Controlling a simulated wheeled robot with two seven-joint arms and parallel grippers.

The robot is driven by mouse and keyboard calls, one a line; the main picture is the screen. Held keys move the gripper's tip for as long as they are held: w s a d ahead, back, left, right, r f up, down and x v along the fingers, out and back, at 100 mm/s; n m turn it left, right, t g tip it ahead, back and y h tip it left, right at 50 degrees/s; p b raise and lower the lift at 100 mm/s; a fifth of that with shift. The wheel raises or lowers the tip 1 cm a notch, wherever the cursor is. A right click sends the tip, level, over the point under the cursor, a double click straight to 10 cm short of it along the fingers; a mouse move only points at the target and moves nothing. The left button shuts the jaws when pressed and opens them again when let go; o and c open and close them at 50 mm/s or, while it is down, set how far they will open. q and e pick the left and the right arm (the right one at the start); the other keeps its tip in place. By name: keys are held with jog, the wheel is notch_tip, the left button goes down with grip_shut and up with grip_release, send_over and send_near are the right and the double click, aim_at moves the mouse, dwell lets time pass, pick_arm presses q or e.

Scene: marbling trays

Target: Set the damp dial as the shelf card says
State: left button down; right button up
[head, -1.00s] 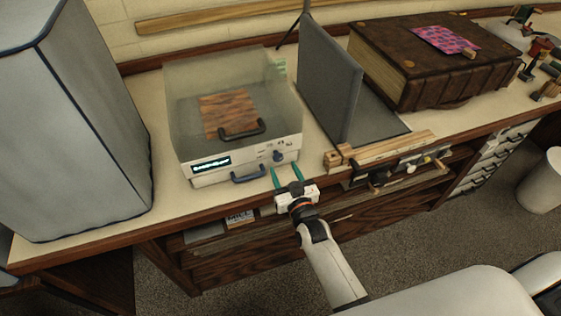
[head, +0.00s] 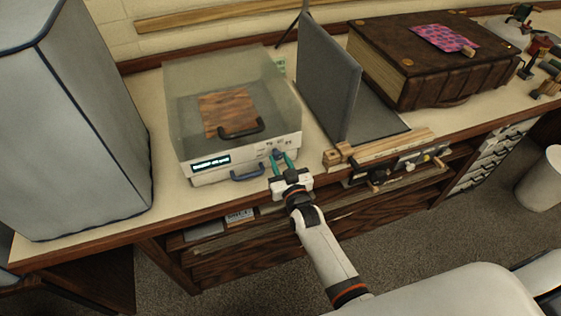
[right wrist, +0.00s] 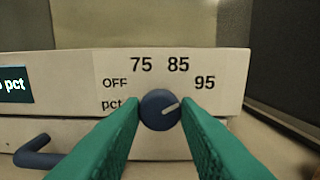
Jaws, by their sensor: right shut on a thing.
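The damp dial (head: 277,155) is a dark blue knob on the white front panel of a clear-lidded box (head: 185,165). In the right wrist view the dial (right wrist: 160,110) has a pale pointer line aimed up and right, toward 95. The printed marks around it are OFF, 75, 85 and 95. My right gripper (head: 282,163) has its green fingers shut on the dial, one on each side. A small printed card (head: 240,215) sits in the shelf under the bench top; its text is too small to read. My left gripper is out of view.
A lit display (head: 210,162) is left of the dial; its end reads "pct" in the wrist view. A blue handle (head: 247,173) is below the panel. A grey upright panel (head: 328,80) and wooden strips (head: 390,147) stand to the right, a large grey case (head: 75,120) to the left.

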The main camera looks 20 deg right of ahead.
jog(key=m, duration=0.3)
jog(key=shift+m, duration=2.3)
jog(key=o, duration=1)
jog(key=shift+c, duration=0.2)
